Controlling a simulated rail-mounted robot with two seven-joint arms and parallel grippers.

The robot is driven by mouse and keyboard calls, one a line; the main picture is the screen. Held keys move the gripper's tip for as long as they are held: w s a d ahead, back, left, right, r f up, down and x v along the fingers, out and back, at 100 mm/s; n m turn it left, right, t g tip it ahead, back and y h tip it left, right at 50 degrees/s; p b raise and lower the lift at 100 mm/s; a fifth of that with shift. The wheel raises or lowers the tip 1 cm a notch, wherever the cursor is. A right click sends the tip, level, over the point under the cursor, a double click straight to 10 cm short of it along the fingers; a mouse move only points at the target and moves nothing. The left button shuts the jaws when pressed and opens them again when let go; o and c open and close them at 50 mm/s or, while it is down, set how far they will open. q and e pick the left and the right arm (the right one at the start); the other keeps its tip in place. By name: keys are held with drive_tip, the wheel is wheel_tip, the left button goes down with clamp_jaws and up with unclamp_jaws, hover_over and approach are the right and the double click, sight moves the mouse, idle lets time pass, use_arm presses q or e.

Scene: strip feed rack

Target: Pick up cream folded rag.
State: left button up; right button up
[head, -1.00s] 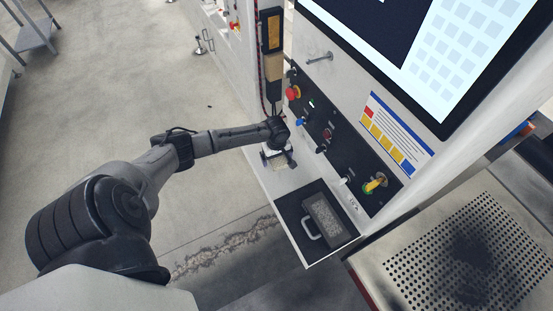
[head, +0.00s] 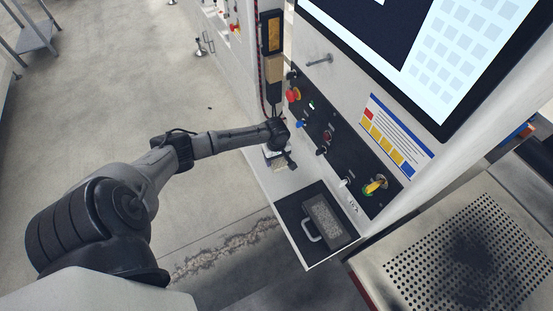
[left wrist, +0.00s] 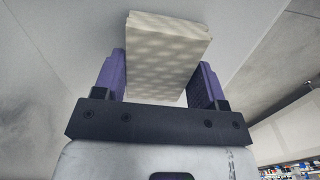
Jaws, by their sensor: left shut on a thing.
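The cream folded rag (left wrist: 165,52) is a pale, dimpled block in the left wrist view. My left gripper (left wrist: 160,75) is shut on the rag, with a purple-lined finger on each side of it. In the head view my left gripper (head: 279,158) is at the left end of the machine's ledge, below the control panel. There the rag is mostly hidden by the wrist. My right gripper does not show.
A dark tray (head: 318,242) with a grey block and a light handle sits on the ledge (head: 262,180) to the right. The control panel (head: 335,143) with buttons and a yellow key rises close behind. A perforated metal plate (head: 465,255) is at the lower right.

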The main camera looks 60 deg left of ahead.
use_arm(q)
wheel_tip(320, 180, up, 4)
drive_tip(key=shift+f+p, duration=0.2)
drive_tip(key=shift+p, duration=0.1)
drive_tip(key=w+d+r+p, duration=0.1)
drive_tip(key=d+r, duration=0.6)
drive_tip(key=d, duration=0.4)
drive_tip(key=shift+d, duration=0.3)
drive_tip(key=shift+w, duration=0.1)
